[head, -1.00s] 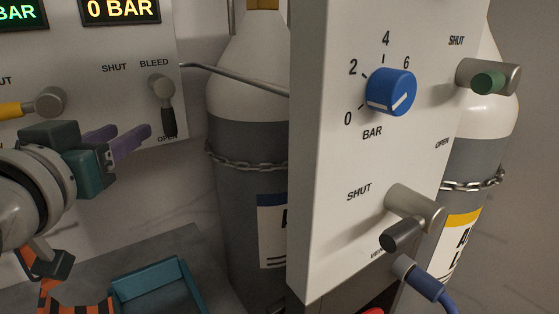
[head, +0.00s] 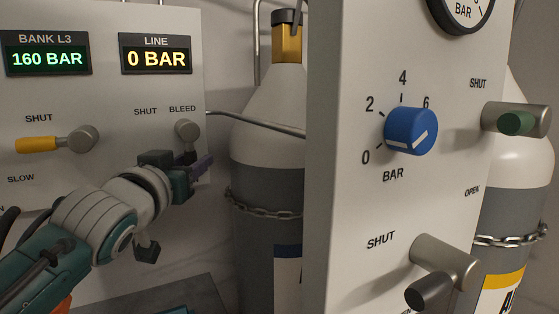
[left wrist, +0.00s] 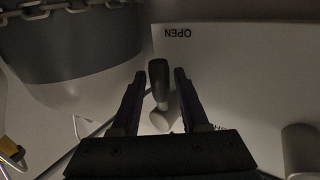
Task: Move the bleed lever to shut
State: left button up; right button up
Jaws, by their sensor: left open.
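The bleed lever (head: 187,131) is on the left panel, under the BLEED label and beside SHUT. Its round grey hub shows in the head view, but my left gripper (head: 203,167) hides most of its handle. In the left wrist view, the lever's dark handle (left wrist: 158,74) points toward the upside-down OPEN label. My left gripper is open, with one finger on each side of the handle (left wrist: 159,80). Narrow gaps show between handle and fingers. My right gripper is out of view.
A yellow-handled valve (head: 40,144) is left of the bleed lever. A chained gas cylinder (head: 268,165) stands to the right, behind a thin pipe (head: 255,124). A nearer panel (head: 340,120) with a blue knob (head: 411,131) fills the right side.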

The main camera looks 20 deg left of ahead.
pick_arm(q)
grip_shut()
dwell(0.4)
dwell(1.1)
